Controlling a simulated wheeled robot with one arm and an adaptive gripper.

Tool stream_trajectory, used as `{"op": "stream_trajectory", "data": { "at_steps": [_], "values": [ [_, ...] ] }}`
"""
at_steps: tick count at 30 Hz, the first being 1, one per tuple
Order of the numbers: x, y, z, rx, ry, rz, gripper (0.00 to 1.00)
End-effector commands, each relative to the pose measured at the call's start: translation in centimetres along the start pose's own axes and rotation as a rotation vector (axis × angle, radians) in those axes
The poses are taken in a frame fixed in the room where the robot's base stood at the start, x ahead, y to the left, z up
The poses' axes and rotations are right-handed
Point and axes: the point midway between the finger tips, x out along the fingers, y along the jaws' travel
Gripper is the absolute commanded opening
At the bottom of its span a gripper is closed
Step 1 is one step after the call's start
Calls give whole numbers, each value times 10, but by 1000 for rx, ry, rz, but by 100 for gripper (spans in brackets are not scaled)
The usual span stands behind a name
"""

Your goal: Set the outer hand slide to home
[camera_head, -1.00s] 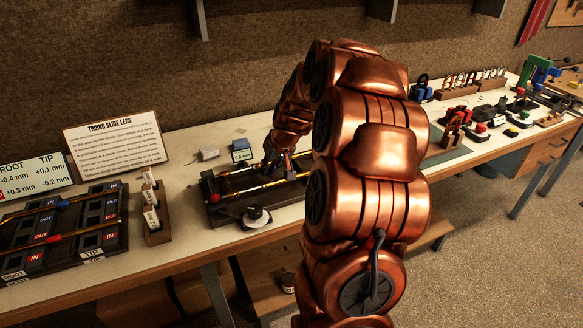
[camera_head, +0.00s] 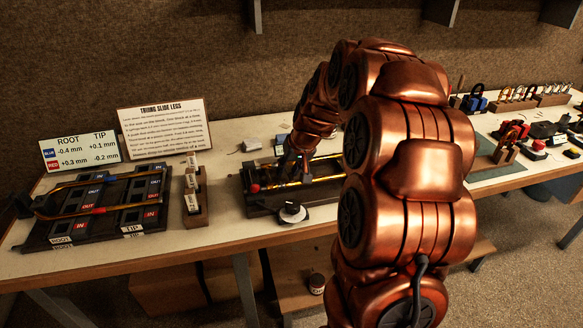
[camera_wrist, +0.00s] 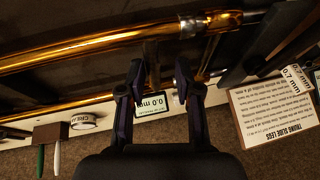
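The brass hand slide (camera_head: 325,179) lies on a dark fixture (camera_head: 262,208) on the bench, and its far part is hidden behind my arm. In the wrist view its long golden tubes (camera_wrist: 75,50) run across the top, with cross braces between them. My gripper (camera_wrist: 160,72) points at the tubes with its two dark fingers apart. A small display (camera_wrist: 151,104) reading 0.0 mm shows between the fingers. In the head view the fingertips are too small to judge.
A round dial-like piece (camera_head: 292,212) sits before the fixture, and a red knob (camera_head: 254,188) is at its left end. A wooden block of labelled gauges (camera_head: 193,205) and a dark slide-leg board (camera_head: 110,215) stand left. Signs stand behind.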

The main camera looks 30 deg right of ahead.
Motion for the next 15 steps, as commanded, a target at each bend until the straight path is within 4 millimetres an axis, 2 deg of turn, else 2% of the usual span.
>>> {"op": "stream_trajectory", "data": {
  "at_steps": [10,15],
  "values": [
    [-2,3,-1,1,3,3,40],
    [-15,3,-2,1,8,4,40]
  ]
}}
